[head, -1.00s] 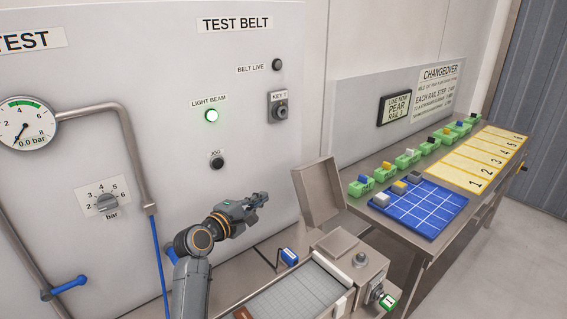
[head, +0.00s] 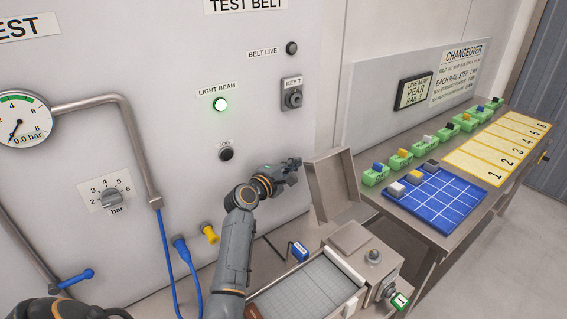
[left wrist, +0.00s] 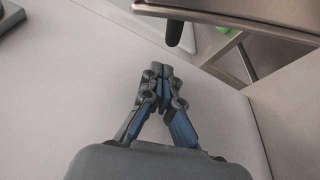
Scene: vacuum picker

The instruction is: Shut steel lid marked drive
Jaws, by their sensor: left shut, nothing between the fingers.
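A steel lid (head: 334,186) stands open and upright behind a steel box (head: 350,243) on the bench. No marking on the lid is readable from here. My left gripper (head: 297,162) is close to the lid's upper left edge, on the side toward the wall. In the left wrist view its fingertips (left wrist: 158,72) are together and empty. A steel panel edge (left wrist: 240,22) with a dark rounded peg (left wrist: 175,30) is just beyond the fingertips, apparently the lid. I cannot tell whether they touch. My right gripper is out of view.
A belt (head: 310,288) lies in front of the wall, with a blue tag (head: 299,251) beside it. A green-tagged knob (head: 399,300) is on the box front. Right of the lid, a table holds a blue grid mat (head: 436,203) and several green bins (head: 375,176).

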